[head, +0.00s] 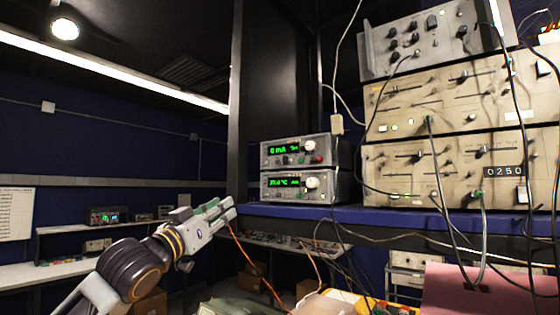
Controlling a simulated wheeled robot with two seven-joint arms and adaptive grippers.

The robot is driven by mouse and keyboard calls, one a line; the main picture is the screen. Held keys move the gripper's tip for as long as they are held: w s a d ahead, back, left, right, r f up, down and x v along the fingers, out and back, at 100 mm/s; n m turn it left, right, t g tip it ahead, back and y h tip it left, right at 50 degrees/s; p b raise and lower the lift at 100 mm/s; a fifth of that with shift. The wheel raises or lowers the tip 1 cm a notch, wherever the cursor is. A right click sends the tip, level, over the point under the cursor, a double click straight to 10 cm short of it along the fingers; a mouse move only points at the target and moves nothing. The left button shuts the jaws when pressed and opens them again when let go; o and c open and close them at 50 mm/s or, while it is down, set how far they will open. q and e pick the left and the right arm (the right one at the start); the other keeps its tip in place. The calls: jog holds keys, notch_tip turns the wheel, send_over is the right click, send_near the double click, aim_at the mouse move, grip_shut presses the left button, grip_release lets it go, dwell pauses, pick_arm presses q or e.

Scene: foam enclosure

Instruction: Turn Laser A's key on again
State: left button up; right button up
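Two small grey instruments are stacked on the blue shelf in the head view. The upper instrument (325,155) has a green display reading about "0 mA", a white knob and small buttons. The lower instrument (327,190) has a green display reading roughly "23.0 °C" and a white knob. No label for Laser A is legible, and I cannot make out a key on either one. My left gripper (231,208) is left of and slightly below the lower instrument, apart from it in the picture. Its fingertips look close together, but their gap is unclear. My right gripper is not in view.
Large beige rack instruments (445,170) with cables stand on the blue shelf (400,218) at the right. A dark post (237,100) rises behind my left gripper. Loose cables hang below the shelf. A pink sheet (465,292) is at the lower right.

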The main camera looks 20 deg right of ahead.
aim_at(284, 159)
pick_arm(q)
jog(key=s+d+r+m+g+h, duration=0.2)
jog(key=s+r, duration=0.5)
jog(key=s, duration=0.4)
jog(key=shift+s+d+m+h, duration=0.15)
jog(key=shift+d+m+h, duration=0.4)
jog(key=shift+d, duration=0.55)
jog(key=shift+d+r+p, duration=0.1)
jog(key=shift+p, duration=0.2)
jog(key=p+x, duration=0.4)
jog(key=x, duration=0.7)
jog(key=shift+w+d+r, duration=0.1)
jog(key=shift+w+d, duration=0.15)
jog(key=shift+d, duration=0.05)
jog(key=shift+p+x, duration=0.5)
jog(key=shift+x, duration=0.35)
